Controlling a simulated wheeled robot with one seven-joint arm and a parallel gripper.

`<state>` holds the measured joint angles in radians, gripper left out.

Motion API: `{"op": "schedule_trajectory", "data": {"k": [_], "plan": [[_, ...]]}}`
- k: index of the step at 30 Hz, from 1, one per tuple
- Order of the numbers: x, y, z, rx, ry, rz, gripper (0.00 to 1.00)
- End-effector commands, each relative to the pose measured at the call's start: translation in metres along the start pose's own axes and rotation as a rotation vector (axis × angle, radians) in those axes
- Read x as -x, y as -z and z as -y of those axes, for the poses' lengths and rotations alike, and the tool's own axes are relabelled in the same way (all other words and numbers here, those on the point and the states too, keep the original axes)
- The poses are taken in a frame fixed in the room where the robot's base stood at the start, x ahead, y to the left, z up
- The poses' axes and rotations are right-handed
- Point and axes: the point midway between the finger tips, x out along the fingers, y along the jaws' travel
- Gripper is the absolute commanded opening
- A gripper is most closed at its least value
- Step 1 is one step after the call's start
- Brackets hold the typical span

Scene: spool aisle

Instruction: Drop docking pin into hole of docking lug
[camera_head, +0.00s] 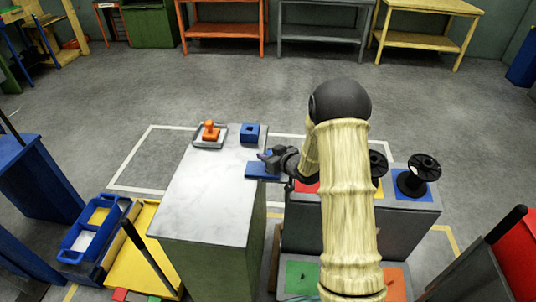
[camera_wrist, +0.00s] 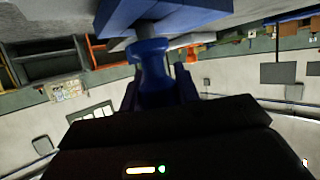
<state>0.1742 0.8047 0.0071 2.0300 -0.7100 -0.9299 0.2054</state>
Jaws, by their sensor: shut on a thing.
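A blue block with a dark square opening (camera_head: 249,128), likely the docking lug, stands at the far edge, apart from my gripper.
An orange knobbed piece (camera_head: 210,131) sits on a grey tray (camera_head: 198,143) at the table's far left. Right of the table, a grey stand (camera_head: 398,228) bears black spools (camera_head: 419,172). Blue and yellow bins (camera_head: 92,228) stand at left. The table's front is clear.

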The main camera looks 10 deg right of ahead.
Motion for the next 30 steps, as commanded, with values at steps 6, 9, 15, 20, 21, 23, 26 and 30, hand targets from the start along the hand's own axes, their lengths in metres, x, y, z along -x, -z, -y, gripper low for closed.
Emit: {"op": "schedule_trajectory", "data": {"k": [6, 9, 15, 20, 21, 23, 26, 30], "plan": [[-0.002, -0.005, 0.0, 0.0, 0.0, -0.001, 0.07], [-0.003, -0.006, 0.0, 0.0, 0.0, -0.001, 0.07], [-0.004, -0.01, 0.0, 0.0, 0.0, -0.001, 0.07], [-0.005, -0.012, 0.0, 0.0, 0.0, -0.001, 0.35], [-0.005, -0.011, 0.0, 0.0, 0.0, -0.001, 0.43], [-0.005, -0.011, 0.0, 0.0, 0.0, -0.001, 0.55], [-0.005, -0.012, 0.0, 0.0, 0.0, -0.001, 0.57], [-0.005, -0.012, 0.0, 0.0, 0.0, 0.0, 0.57]]}}
